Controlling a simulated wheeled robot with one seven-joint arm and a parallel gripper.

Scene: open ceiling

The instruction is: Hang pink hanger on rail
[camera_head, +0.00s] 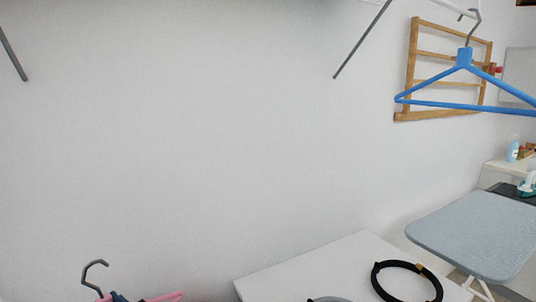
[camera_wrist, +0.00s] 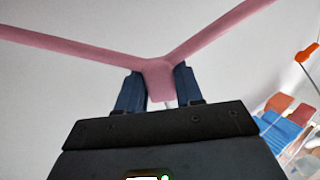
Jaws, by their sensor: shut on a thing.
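The pink hanger (camera_wrist: 160,72) fills the top of the wrist view, its two arms spreading up and outward from the neck. My gripper (camera_wrist: 158,88) is shut on its neck, with one blue-grey finger on each side. In the head view the hanger's metal hook (camera_head: 92,275) and part of a pink arm (camera_head: 165,297) show at the bottom left edge, low and in front of the white wall. The rest of the hanger is out of that view. A white rail (camera_head: 455,8) shows only partly at the top right, with a blue hanger (camera_head: 464,62) hung from it.
A white table (camera_head: 335,270) with a black ring-shaped thing (camera_head: 406,264) stands at the bottom. An ironing board (camera_head: 480,232) is at the right. A wooden rack (camera_head: 411,70) is on the wall. Grey rods (camera_head: 362,40) slant down from the top. The middle is clear.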

